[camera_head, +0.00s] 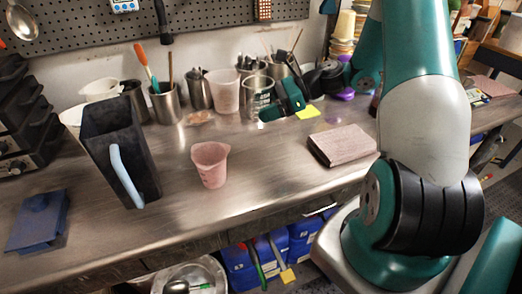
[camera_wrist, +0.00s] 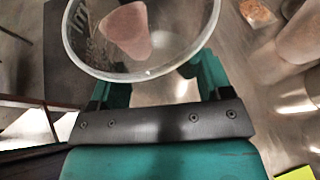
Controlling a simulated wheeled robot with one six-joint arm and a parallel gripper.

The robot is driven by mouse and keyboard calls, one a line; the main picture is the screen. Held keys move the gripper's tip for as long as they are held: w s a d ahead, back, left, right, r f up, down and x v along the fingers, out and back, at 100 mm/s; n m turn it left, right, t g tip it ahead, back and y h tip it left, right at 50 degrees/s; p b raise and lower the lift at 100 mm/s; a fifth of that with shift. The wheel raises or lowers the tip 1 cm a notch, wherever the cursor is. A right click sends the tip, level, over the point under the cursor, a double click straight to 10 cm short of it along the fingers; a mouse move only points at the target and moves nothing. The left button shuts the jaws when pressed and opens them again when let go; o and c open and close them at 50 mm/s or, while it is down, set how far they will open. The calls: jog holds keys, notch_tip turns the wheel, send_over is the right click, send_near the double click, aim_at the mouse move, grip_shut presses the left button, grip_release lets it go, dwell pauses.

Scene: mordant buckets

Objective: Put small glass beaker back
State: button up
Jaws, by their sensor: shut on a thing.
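The small glass beaker (camera_head: 257,93) is clear with pale markings and stands upright among the vessels at the back of the metal bench. My teal gripper (camera_head: 272,112) reaches it from the right and is shut on it. A pink shape shows through the glass there. I cannot tell whether the beaker's base touches the bench; its lower part is partly hidden by my gripper.
A pink measuring beaker (camera_head: 210,165) stands mid-bench, with a black pitcher (camera_head: 120,150) to its left. A translucent cup (camera_head: 225,92) and steel pots (camera_head: 166,103) stand close by. A pinkish book-like block (camera_head: 343,145) lies right. Bare bench (camera_head: 255,180) lies in front.

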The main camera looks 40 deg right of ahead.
aim_at(265, 157)
notch_tip(265, 157, down, 15)
jog(key=shift+p, duration=0.6)
jog(key=shift+f, duration=0.2)
jog(key=o, duration=1.1)
jog(key=shift+r, duration=0.15)
